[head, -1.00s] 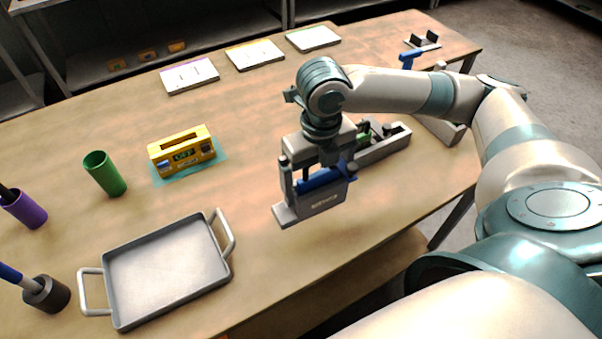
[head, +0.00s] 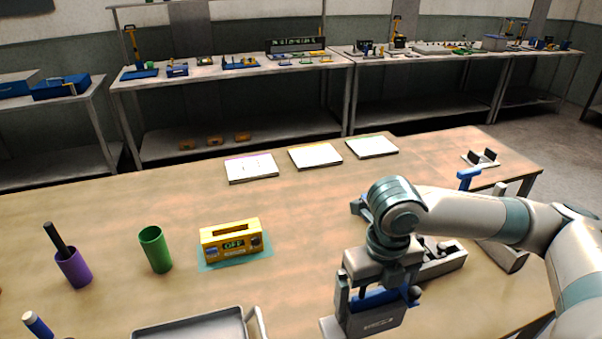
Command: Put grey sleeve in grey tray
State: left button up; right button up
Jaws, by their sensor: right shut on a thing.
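The grey tray (head: 190,325) is cut off by the bottom edge; only its far rim and right handle show. In the earlier view, a dark grey cylinder, which may be the grey sleeve, stood left of the tray with a blue-handled tool in it. Now the cylinder is out of view and only the tool's blue handle (head: 38,324) shows. My right gripper (head: 376,297) is at the grey labelled holder (head: 372,322), right of the tray, and seems shut on the blue piece (head: 372,302) at its top. The arm partly hides the grip. My left gripper is not in view.
A purple cylinder (head: 73,268) with a dark tool, a green cylinder (head: 156,252) and a yellow box (head: 232,240) reading OFF stand on the table. A grey rack (head: 446,262) is behind my right gripper. Cards (head: 315,156) lie at the back.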

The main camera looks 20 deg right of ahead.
jog(key=shift+w+a+m, duration=0.1)
jog(key=shift+m, duration=0.2)
jog(key=m, duration=0.3)
jog(key=shift+w+a, duration=0.35)
jog(key=shift+a, duration=0.05)
jog(key=m, duration=0.4)
jog(key=shift+w+a+f, duration=0.15)
jog(key=shift+w+a, duration=0.2)
jog(key=shift+a, duration=0.05)
jog(key=m, duration=0.2)
jog(key=a+m, duration=0.1)
jog(key=m, duration=0.1)
jog(key=shift+w+f+b, duration=0.1)
jog(key=shift+w+b, duration=0.25)
jog(key=w+a+m, duration=0.2)
jog(key=m, duration=0.9)
jog(key=w+a+m+b, duration=0.1)
jog(key=a+m, duration=0.2)
jog(key=m, duration=0.9)
jog(key=shift+w+f, duration=0.15)
jog(key=shift+w, duration=0.25)
jog(key=shift+a, duration=0.1)
jog(key=shift+a, duration=0.1)
